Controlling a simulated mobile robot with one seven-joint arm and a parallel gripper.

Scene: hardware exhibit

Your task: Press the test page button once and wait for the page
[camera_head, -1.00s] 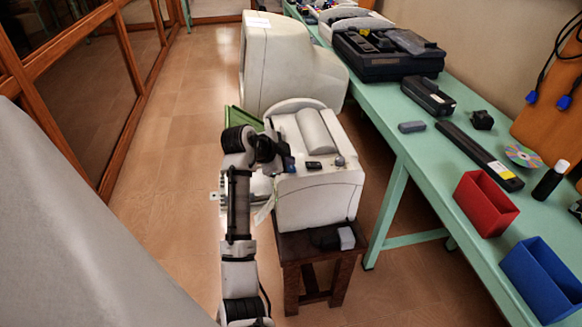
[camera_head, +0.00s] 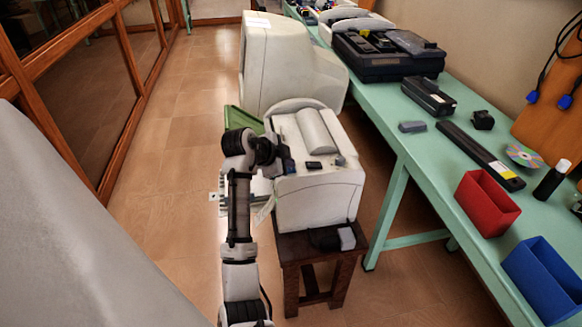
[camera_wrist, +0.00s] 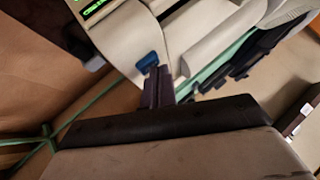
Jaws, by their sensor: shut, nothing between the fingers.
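A beige printer (camera_head: 318,200) with a rounded grey top cover stands on a dark wooden stool. A blue button (camera_wrist: 147,62) shows on its pale panel in the wrist view, with a lit green display (camera_wrist: 92,8) at the top edge. My gripper (camera_head: 284,160) is at the left of the printer's top in the head view. In the wrist view, its shut, empty fingers (camera_wrist: 157,76) end right beside the blue button; I cannot tell whether they touch it or whether it is pressed down. A pale, sheet-like piece (camera_head: 265,211) hangs at the printer's left side.
A large beige machine (camera_head: 272,65) stands behind the printer. A green table (camera_head: 405,150) runs along the right, holding a red bin (camera_head: 485,204), a blue bin (camera_head: 541,281) and black devices. Wood-framed glass lines the left.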

